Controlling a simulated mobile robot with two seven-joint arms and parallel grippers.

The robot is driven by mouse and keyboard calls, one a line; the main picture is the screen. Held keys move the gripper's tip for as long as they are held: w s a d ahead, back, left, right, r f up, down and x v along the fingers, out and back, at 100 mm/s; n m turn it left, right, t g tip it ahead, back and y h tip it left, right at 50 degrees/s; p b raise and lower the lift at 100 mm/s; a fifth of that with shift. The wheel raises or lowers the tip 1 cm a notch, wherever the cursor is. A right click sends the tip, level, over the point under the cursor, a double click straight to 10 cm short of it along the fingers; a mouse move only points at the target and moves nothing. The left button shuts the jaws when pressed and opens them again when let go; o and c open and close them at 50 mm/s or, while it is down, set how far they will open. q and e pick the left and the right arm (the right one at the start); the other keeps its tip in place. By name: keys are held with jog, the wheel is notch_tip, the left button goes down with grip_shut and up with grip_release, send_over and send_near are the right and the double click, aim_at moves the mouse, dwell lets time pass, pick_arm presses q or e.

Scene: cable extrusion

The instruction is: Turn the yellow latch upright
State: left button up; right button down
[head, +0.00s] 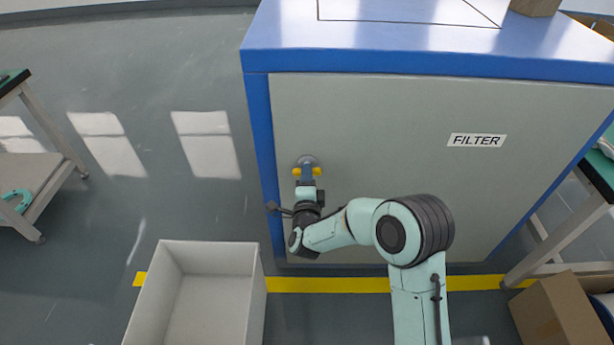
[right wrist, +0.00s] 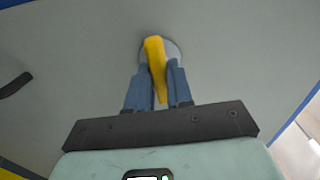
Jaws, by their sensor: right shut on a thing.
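The yellow latch (head: 297,171) is on the grey cabinet door, near its left edge, on a round grey base (head: 309,160). In the head view it lies roughly level, with a yellow end showing on each side of my fingers. My right gripper (head: 307,173) is shut on the latch, and its fingers hide the latch's middle. In the right wrist view the latch (right wrist: 155,62) runs between the two blue fingers (right wrist: 156,85), slightly tilted. My left gripper is not in view.
The blue-edged cabinet's door (head: 360,130) carries a FILTER label (head: 477,140). A dark handle (head: 272,206) sits at its left edge. An open whitish bin (head: 255,300) stands on the floor at lower left, and a cardboard box (head: 555,310) at lower right.

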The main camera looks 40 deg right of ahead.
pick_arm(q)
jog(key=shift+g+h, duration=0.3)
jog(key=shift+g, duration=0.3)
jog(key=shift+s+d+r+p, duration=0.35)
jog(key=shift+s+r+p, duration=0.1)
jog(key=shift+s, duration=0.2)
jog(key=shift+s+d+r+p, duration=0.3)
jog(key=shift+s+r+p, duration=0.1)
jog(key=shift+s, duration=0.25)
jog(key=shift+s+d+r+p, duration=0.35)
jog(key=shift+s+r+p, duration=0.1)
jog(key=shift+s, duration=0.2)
pick_arm(e)
jog(key=shift+n, duration=8.7)
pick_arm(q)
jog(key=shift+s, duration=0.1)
pick_arm(e)
jog(key=c, duration=1)
grip_release()
jog(key=shift+c, duration=0.2)
